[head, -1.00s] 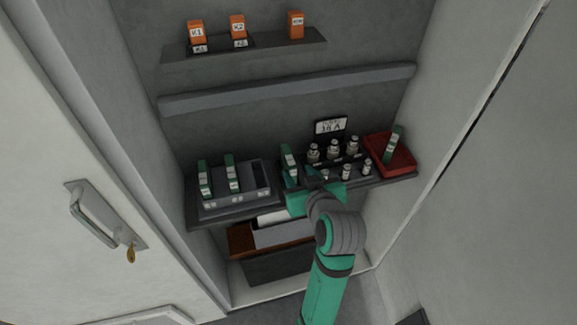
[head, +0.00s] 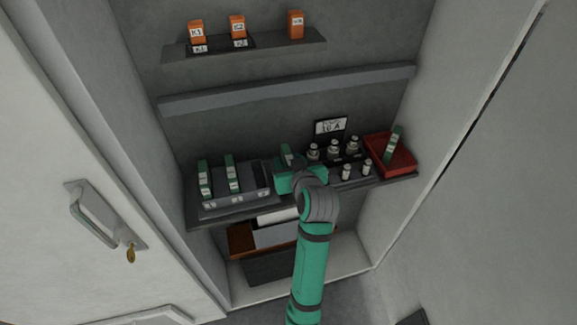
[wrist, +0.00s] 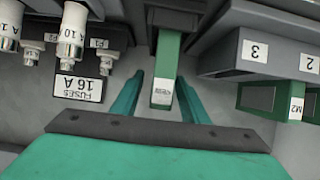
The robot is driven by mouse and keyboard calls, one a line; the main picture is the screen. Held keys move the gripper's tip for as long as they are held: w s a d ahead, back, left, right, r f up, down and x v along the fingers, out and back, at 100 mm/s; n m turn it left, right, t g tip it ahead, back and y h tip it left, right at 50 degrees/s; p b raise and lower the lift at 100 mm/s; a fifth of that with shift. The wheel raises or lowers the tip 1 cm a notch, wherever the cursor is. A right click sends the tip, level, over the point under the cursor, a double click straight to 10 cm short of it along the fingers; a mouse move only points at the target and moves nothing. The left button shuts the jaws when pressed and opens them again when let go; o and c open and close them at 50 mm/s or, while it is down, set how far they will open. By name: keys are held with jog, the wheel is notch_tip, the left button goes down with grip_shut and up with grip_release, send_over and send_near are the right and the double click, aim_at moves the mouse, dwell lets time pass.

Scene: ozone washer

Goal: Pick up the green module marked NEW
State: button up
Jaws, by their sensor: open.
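A green module (wrist: 163,72) with a white label stands between my gripper's fingers in the wrist view; its label is too small to read surely. The same module (head: 286,153) shows in the head view on the lower shelf, its lower part hidden by my gripper. My gripper (wrist: 158,88) is open, with one green finger on each side of the module and a gap visible on both sides. In the head view my gripper (head: 292,178) is at the module, partly hidden by its own wrist.
Left of it, a grey numbered rack (head: 237,201) holds two green modules. Right of it are several fuses (head: 334,147) with a sign (head: 331,126), and a red tray (head: 404,168) with another green module (head: 394,143). An upper shelf (head: 270,45) holds orange blocks.

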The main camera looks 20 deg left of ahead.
grip_shut()
jog(key=shift+r, duration=0.15)
